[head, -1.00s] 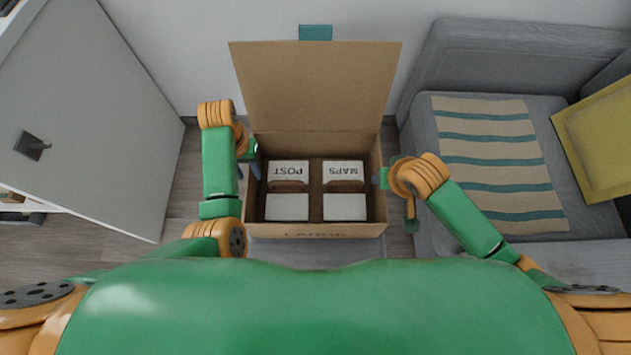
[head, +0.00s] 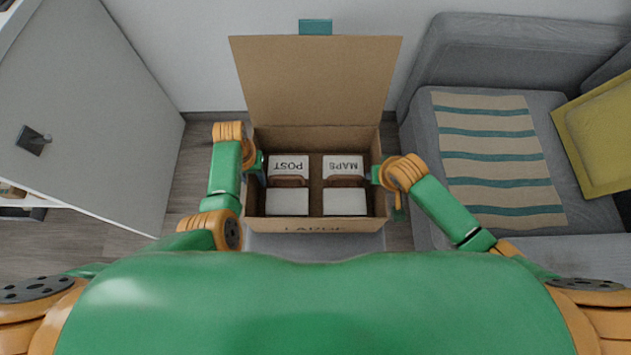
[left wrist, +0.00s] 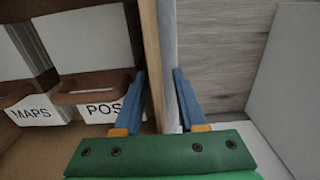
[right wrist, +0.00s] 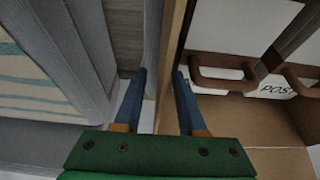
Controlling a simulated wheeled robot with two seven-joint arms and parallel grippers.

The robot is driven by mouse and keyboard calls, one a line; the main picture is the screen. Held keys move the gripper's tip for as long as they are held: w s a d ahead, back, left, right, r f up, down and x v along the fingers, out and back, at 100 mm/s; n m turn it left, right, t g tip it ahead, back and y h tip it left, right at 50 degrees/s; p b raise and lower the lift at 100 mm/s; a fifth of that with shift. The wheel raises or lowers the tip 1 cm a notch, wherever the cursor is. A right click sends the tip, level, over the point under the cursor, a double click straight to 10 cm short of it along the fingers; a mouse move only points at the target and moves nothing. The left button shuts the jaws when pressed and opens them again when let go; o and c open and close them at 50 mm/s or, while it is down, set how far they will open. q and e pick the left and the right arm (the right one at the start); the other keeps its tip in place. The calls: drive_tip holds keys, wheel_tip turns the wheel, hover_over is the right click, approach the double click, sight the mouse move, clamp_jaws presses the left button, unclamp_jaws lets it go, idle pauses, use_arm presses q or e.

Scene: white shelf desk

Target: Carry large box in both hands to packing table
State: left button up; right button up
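The large box (head: 315,85) is open brown cardboard with its flap up at the back and partly readable "LARGE" lettering on the front. It holds two white items with brown handles, marked POST (head: 287,200) and MAPS (head: 344,201). My left gripper (head: 257,166) is at the box's left wall; in the left wrist view its fingers (left wrist: 160,90) are apart, one on each side of the wall. My right gripper (head: 374,175) is at the right wall; in the right wrist view its fingers (right wrist: 160,90) are also apart around the wall. No packing table can be identified.
The box rests on a grey surface (head: 315,243). A grey sofa (head: 500,60) with a striped blanket (head: 487,155) and yellow cushion (head: 600,135) is close on the right. A pale panel with a dark handle (head: 33,140) stands on the left. A wall is behind.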

use_arm(q)
clamp_jaws()
use_arm(e)
clamp_jaws()
use_arm(q)
drive_tip(key=shift+w, duration=0.1)
idle(1.0)
